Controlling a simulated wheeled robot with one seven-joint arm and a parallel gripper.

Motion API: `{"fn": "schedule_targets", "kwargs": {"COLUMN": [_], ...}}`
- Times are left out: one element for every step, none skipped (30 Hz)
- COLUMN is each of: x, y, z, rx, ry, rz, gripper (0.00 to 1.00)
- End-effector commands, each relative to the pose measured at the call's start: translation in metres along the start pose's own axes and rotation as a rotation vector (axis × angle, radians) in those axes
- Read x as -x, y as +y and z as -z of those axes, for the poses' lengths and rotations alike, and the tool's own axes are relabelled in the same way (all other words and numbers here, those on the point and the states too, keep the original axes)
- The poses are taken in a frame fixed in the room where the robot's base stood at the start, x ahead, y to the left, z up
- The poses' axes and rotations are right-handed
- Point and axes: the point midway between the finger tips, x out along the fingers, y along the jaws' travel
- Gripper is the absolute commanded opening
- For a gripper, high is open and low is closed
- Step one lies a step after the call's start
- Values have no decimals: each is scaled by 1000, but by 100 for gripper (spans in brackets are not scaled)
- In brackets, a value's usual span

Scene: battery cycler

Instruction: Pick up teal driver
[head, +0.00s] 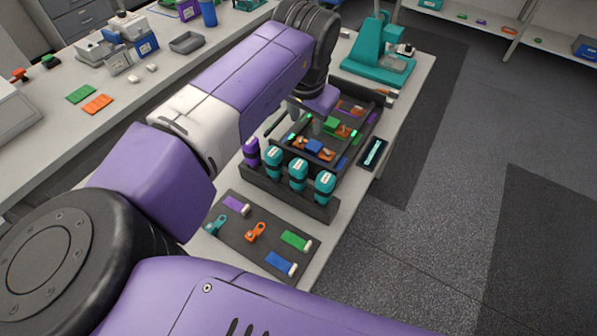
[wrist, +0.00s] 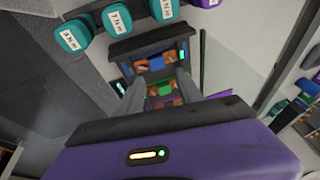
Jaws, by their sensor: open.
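Three teal drivers with pale labels stand upright in a dark rack (head: 285,196) at the front of the bench: a left one (head: 272,162), a middle one (head: 298,173) and a right one (head: 324,186). The wrist view shows their tops along its upper edge: one at the left (wrist: 74,36), one in the middle (wrist: 117,19) and one at the right (wrist: 164,10). A purple driver (head: 252,152) stands beside them. My gripper (head: 306,117) is open and empty, behind the rack and above the dark fixture. Its fingers also show in the wrist view (wrist: 160,88).
The dark fixture (head: 371,128) holds orange, green and blue parts. A dark mat (head: 232,235) in front carries several small coloured pieces. A teal press (head: 377,68) stands behind. A dark display unit (head: 374,152) lies at the right edge.

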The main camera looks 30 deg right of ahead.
Motion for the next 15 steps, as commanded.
{"fn": "schedule_targets", "kwargs": {"x": [-4,-6,-8,-8,-7,-6,-4,-4,-2,-2,-1,-1,-2,-4,-6], "y": [3,7,14,17,19,21,23,25,27,28,29,29,29,29,30], "z": [-23,-34,-45,-51,-56,-61,-64,-67,-71,-73,-75,-77,-78,-79,-80], "rx": [10,18,27,32,35,38,40,40,39,38,37,35,35,34,33], "ry": [-86,-126,-166,-191,-209,-230,-245,-258,-273,-282,-290,-299,-302,-304,-305], "rz": [-29,-51,-80,-96,-108,-121,-131,-138,-146,-150,-152,-153,-153,-153,-153], "gripper": [43,43,43,43,43,43,43,43,43,43,43,43,43,43,43]}}
